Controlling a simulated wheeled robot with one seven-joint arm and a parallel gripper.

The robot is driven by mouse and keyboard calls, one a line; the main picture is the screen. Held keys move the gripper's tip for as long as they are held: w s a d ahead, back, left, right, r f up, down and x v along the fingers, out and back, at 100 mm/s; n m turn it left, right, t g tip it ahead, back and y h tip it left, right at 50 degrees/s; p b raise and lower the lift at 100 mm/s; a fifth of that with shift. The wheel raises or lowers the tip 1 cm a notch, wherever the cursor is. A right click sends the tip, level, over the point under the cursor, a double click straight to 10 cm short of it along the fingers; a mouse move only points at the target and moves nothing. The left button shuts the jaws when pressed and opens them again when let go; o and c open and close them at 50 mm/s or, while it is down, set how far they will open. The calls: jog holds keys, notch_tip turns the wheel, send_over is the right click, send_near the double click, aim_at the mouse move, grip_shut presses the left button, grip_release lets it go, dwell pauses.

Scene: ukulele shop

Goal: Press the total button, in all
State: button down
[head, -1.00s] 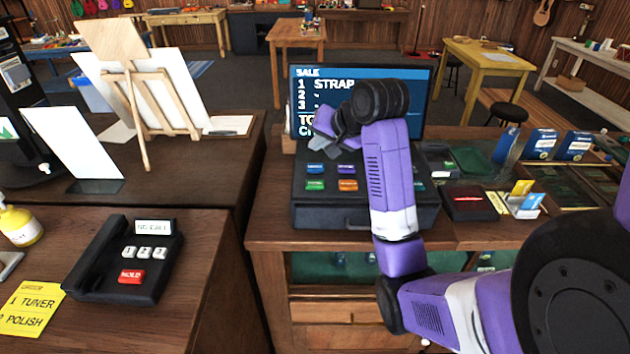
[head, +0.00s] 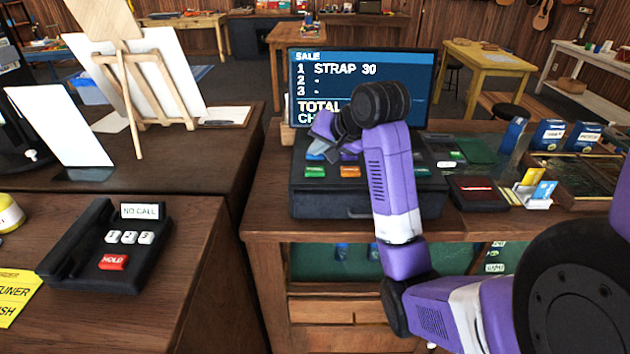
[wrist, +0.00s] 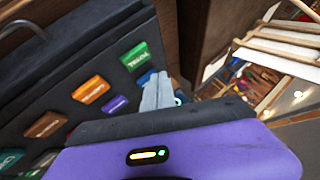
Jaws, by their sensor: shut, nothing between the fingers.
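The black cash register (head: 330,200) stands on the wooden counter, with coloured buttons on its sloped top. A green button (head: 315,172) and an orange button (head: 350,172) show at its lower left. The labels are too small to read surely, so I cannot tell which is the total button. In the wrist view the green button (wrist: 135,57) and orange button (wrist: 90,90) lie left of the fingers. My gripper (head: 318,145) is shut and empty, low over the upper left buttons. Its fingertips (wrist: 158,92) overlap a blue button (wrist: 147,77); contact is unclear.
The screen (head: 340,85) behind the register reads SALE, STRAP 30, with TOTAL partly hidden by my wrist. A card holder (head: 535,195) and a dark box (head: 480,192) sit to the right. A phone (head: 110,245) and an easel (head: 150,90) are on the left counters.

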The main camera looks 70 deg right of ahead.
aim_at(311, 166)
jog(key=shift+f, duration=1.3)
jog(key=shift+f, duration=0.2)
dwell(0.9)
jog(key=shift+f, duration=0.2)
jog(key=shift+f, duration=0.5)
dwell(0.7)
dwell(0.4)
jog(key=shift+r+p, duration=0.9)
jog(key=shift+p, duration=0.15)
notch_tip(311, 166, up, 5)
jog(key=p, duration=0.5)
dwell(0.7)
